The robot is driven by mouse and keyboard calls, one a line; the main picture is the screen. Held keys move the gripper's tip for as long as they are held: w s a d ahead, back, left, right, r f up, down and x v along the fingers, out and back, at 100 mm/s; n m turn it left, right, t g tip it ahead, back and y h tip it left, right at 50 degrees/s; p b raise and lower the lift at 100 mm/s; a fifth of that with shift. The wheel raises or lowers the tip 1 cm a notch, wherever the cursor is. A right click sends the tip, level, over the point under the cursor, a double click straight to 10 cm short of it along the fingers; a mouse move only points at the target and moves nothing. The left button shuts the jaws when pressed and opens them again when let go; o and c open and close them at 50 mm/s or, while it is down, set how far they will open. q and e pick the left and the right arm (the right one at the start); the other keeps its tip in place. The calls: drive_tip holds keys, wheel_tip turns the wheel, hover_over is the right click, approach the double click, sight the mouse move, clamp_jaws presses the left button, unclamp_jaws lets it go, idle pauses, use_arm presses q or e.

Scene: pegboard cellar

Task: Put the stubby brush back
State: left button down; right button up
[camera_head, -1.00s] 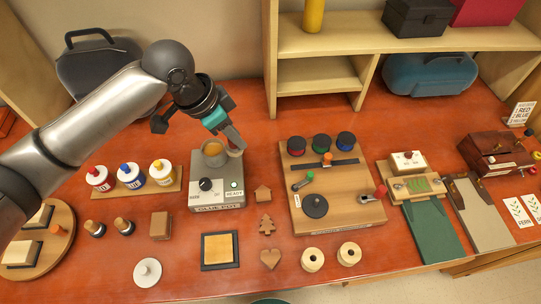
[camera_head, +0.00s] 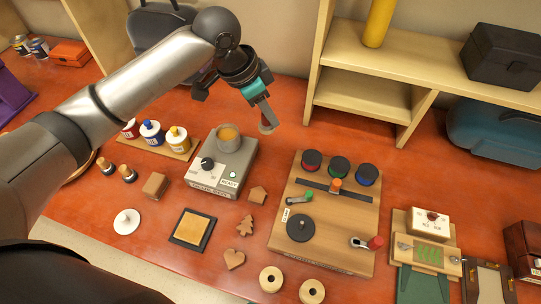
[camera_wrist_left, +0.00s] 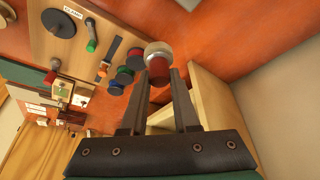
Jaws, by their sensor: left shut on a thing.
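My left gripper (camera_head: 266,112) is shut on a short round thing, apparently the stubby brush (camera_wrist_left: 158,62), held above the table to the right of the glue pot (camera_head: 229,142). In the left wrist view it has a pale rounded part and a reddish-brown end between the fingertips (camera_wrist_left: 160,78). In the head view the fingers hide most of it. The grey glue pot stands with amber glue in its cup and a READY label on its front. My right gripper is not in view.
Red, blue and yellow bottles (camera_head: 152,133) stand left of the pot. A wooden board (camera_head: 340,225) with dark-topped red, green and blue pots lies to the right. Wooden shapes (camera_head: 245,225) lie in front. A shelf (camera_head: 360,95) rises behind.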

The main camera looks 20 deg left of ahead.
use_arm(q)
drive_tip(key=shift+d+f+b, duration=0.1)
drive_tip(key=shift+f+b, duration=0.65)
drive_tip(key=shift+f, duration=6.65)
drive_tip(key=shift+f, duration=0.2)
drive_tip(key=c, duration=0.7)
unclamp_jaws()
drive_tip(key=shift+o, duration=0.2)
drive_tip(key=shift+r, duration=0.5)
drive_tip(key=p+v, duration=0.1)
drive_tip(key=v, duration=1)
drive_tip(key=shift+r+p, duration=0.2)
drive_tip(key=shift+p, duration=0.1)
